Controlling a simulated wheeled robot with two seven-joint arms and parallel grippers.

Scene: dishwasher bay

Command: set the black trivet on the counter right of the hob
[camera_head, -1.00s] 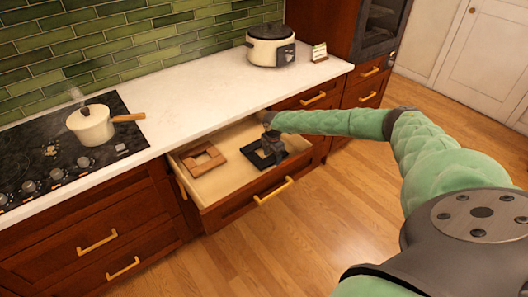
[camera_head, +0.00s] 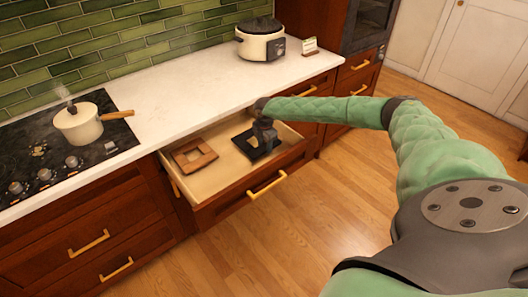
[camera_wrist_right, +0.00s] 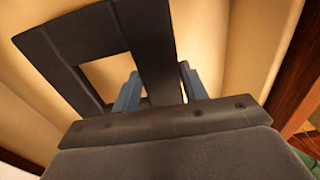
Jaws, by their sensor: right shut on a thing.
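The black trivet (camera_head: 244,140) is a dark square frame with an open middle, in the right half of the open drawer (camera_head: 217,180). My right gripper (camera_head: 264,143) reaches down into the drawer and is shut on one side of the trivet. In the right wrist view, the fingers (camera_wrist_right: 163,88) close on a bar of the trivet (camera_wrist_right: 150,32) over the pale drawer floor. I cannot tell whether the trivet touches that floor. The black hob (camera_head: 30,150) is at the left, with white counter (camera_head: 175,92) to its right. My left gripper is out of view.
A brown wooden trivet (camera_head: 207,160) lies left of the black one in the drawer. A cream pot (camera_head: 78,126) stands on the hob, its handle pointing right. A cooker (camera_head: 262,45) and small card (camera_head: 309,46) stand farther right. The counter between is clear.

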